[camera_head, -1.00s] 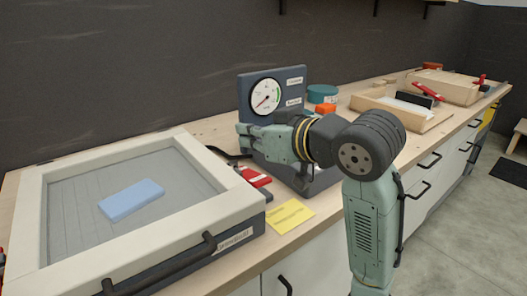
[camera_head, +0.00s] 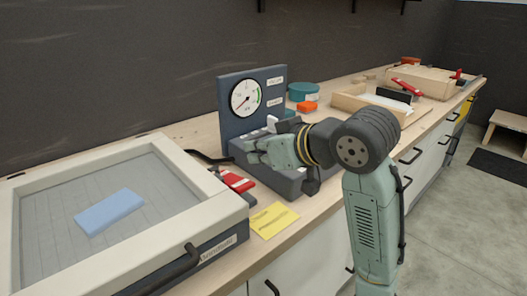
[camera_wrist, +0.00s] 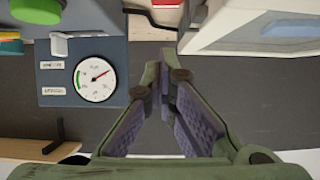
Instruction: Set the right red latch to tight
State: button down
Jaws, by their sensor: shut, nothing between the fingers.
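A red latch (camera_head: 237,180) lies at the right side of the white-framed press (camera_head: 215,205), near its back right corner. A red piece (camera_wrist: 166,3) shows at the top edge of the wrist view, probably this latch. No second latch on the press is in view. My gripper (camera_head: 252,150) is beyond and above the latch, apart from it, in front of the gauge panel (camera_head: 225,120). In the wrist view the fingers (camera_wrist: 164,72) come together at the tips, with nothing between them. Which setting the latch is in cannot be read.
The gauge (camera_head: 245,98) stands on a dark control box (camera_head: 285,185) with a white lever (camera_head: 272,124). A yellow note (camera_head: 273,220) lies at the bench front. A blue pad (camera_head: 108,211) lies inside the press. Wooden boxes with red handles (camera_head: 407,86) stand farther right.

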send_over(246, 182)
jog(key=f, duration=0.2)
jog(key=shift+w+a+f+p, duration=0.3)
jog(key=shift+a+f, duration=0.05)
jog(key=f, duration=0.4)
jog(key=shift+s+d, duration=0.3)
jog(key=shift+s, duration=0.05)
jog(key=shift+f, duration=0.1)
